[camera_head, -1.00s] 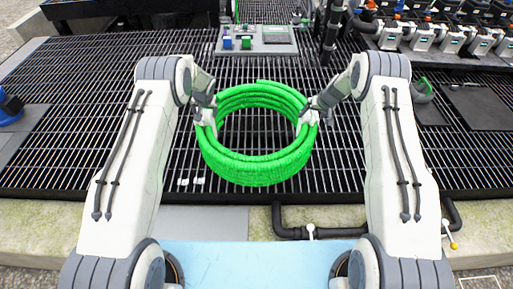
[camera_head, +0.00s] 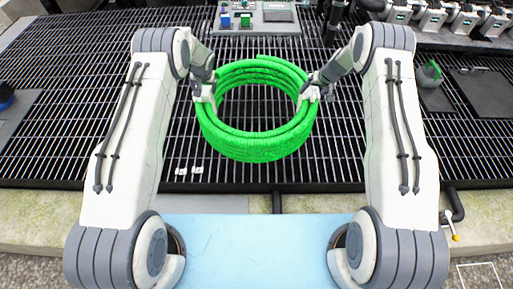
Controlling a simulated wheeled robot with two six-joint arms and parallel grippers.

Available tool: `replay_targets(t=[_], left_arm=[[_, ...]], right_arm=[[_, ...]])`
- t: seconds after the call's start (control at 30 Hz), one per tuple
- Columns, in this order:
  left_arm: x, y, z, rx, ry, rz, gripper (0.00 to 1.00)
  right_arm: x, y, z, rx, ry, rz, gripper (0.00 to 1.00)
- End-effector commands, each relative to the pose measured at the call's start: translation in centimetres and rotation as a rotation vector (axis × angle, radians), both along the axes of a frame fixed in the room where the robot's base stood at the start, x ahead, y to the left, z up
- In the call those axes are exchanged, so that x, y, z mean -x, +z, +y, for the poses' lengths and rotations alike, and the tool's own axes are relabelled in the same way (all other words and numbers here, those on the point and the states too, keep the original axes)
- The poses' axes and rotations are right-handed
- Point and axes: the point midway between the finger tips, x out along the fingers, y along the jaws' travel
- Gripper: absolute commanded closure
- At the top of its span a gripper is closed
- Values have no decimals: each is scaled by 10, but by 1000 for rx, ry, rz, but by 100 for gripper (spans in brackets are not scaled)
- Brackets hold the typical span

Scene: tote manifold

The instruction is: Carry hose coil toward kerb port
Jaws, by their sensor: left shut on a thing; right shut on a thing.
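A bright green hose coil (camera_head: 258,147) of several stacked loops is in the middle of the camera_head view, in front of a dark slatted grating. My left gripper (camera_head: 204,95) is shut on the coil's left side. My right gripper (camera_head: 311,95) is shut on its right side. The coil is held between both arms and looks roughly level. I cannot tell its height over the grating. I cannot make out which thing is the kerb port.
The black grating (camera_head: 90,130) spreads widely around the coil. A grey panel with coloured blocks (camera_head: 258,17) stands behind it. A row of white units (camera_head: 432,17) is at the back right. A black pipe with a yellow-tipped lever (camera_head: 453,220) is at the right front, by the pale kerb.

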Motion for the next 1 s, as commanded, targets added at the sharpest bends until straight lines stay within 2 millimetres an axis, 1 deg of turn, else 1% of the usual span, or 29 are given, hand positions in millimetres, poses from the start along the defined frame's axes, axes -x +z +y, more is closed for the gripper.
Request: replay_targets(t=[0.07, 0.27, 0.97, 1.0], left_arm=[[-1, -1, 0, 0, -1, -3, 100], [-1, -9, 0, 0, -1, -3, 100], [-1, -46, 0, 0, -2, -4, 100], [0, -49, 0, 0, -1, 1, 11]], right_arm=[[-2, 0, 0, -1, -1, -5, 100], [-2, -8, 0, -1, -1, -5, 100], [-2, -45, 0, -1, -1, -6, 100], [-1, -47, 0, -1, -1, -1, 11]])
